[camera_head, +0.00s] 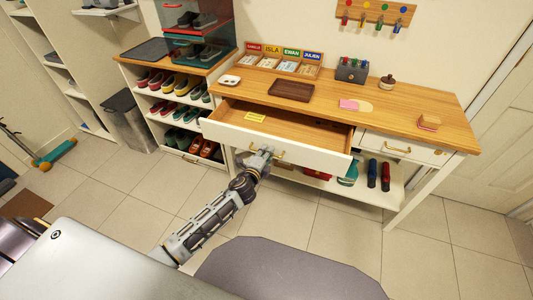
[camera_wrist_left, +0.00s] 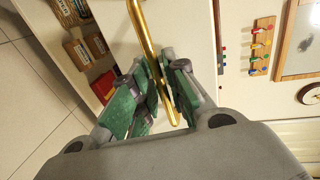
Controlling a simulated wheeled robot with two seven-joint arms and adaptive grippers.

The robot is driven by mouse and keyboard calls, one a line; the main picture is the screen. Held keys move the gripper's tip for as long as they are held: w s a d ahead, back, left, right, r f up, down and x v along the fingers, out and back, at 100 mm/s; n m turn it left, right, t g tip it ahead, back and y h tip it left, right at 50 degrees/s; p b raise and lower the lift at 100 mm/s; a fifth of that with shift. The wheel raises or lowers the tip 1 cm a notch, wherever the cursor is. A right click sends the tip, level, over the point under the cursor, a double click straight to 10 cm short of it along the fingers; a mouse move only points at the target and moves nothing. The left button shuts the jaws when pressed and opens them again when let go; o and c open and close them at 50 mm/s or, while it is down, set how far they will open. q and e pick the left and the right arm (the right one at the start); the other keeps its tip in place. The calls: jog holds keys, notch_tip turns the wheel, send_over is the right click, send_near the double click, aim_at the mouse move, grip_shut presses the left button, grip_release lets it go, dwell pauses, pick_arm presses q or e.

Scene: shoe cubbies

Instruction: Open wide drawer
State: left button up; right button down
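The wide drawer (camera_head: 275,140) under the wooden bench top is pulled out, with its white front standing well forward of the bench. A yellow label (camera_head: 255,117) lies inside, and the rest of the visible drawer floor is bare. My left gripper (camera_head: 264,154) is at the drawer front, at the left part of its brass handle (camera_head: 280,155). In the left wrist view the gold handle bar (camera_wrist_left: 149,50) runs between the green-padded fingers (camera_wrist_left: 164,90), which are shut around it. My right gripper is not in view.
A narrow drawer (camera_head: 397,148) to the right is closed. A shoe rack (camera_head: 174,100) and a grey bin (camera_head: 130,121) stand to the left. A dark mat (camera_head: 285,270) lies on the tiled floor before the bench. A wooden tray (camera_head: 291,91) sits on top.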

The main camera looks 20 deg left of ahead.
pick_arm(q)
jog(key=shift+s, duration=0.1)
dwell(0.3)
jog(key=s+r, duration=0.2)
jog(key=s, duration=0.9)
jog(key=shift+s+a+r, duration=0.15)
jog(key=shift+s, duration=0.15)
dwell(0.4)
dwell(0.5)
